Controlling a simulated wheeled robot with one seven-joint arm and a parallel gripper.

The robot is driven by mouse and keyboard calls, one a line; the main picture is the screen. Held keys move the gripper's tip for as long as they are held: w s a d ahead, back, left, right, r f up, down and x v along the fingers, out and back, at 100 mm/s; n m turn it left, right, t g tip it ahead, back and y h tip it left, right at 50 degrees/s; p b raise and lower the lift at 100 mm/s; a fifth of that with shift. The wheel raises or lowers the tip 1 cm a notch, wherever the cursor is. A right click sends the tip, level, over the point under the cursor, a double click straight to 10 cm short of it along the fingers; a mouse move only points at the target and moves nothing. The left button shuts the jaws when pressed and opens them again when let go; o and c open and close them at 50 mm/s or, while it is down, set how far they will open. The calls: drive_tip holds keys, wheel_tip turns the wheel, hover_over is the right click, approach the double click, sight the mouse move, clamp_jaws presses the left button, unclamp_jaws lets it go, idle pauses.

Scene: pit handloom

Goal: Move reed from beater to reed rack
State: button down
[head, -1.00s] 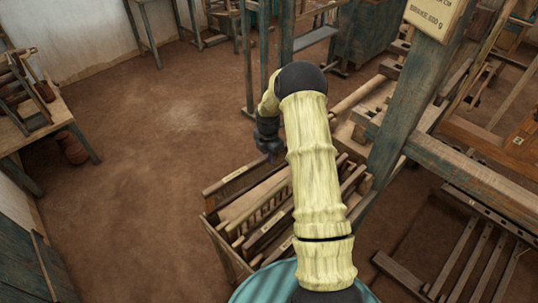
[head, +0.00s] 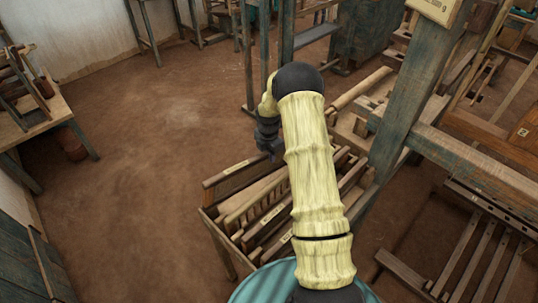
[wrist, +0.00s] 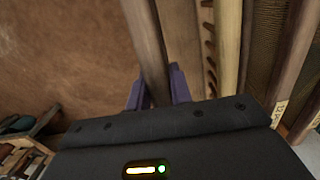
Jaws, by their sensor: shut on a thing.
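My gripper (wrist: 158,86), with purple fingers, is shut on a long brown wooden bar (wrist: 148,45), which looks like the reed's edge. In the head view the gripper (head: 271,152) is at the far end of the slatted wooden rack, partly hidden behind my arm. The reed rack (head: 222,249) holds several long reeds side by side. In the wrist view, neighbouring bars and meshed reeds (wrist: 265,35) lie right of the held bar. Whether the held reed is seated cannot be told.
The loom's blue-grey post (head: 405,105) and beam (head: 470,165) stand right of the rack. A bench with wooden frames (head: 25,120) is at the far left. Open brown floor (head: 130,190) lies left of the rack.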

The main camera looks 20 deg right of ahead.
sight(270, 171)
drive_tip(key=f, duration=0.3)
drive_tip(key=shift+s+f+g+b, duration=0.3)
drive_tip(key=shift+s+f+b, duration=0.05)
drive_tip(key=shift+f+b, duration=0.05)
drive_tip(key=shift+s, duration=0.1)
drive_tip(key=c, duration=1.2)
unclamp_jaws()
drive_tip(key=shift+o, duration=0.2)
drive_tip(key=shift+w+r, duration=0.25)
drive_tip(key=shift+r, duration=0.2)
wheel_tip(270, 171, up, 17)
drive_tip(key=b, duration=0.1)
drive_tip(key=shift+a, duration=0.2)
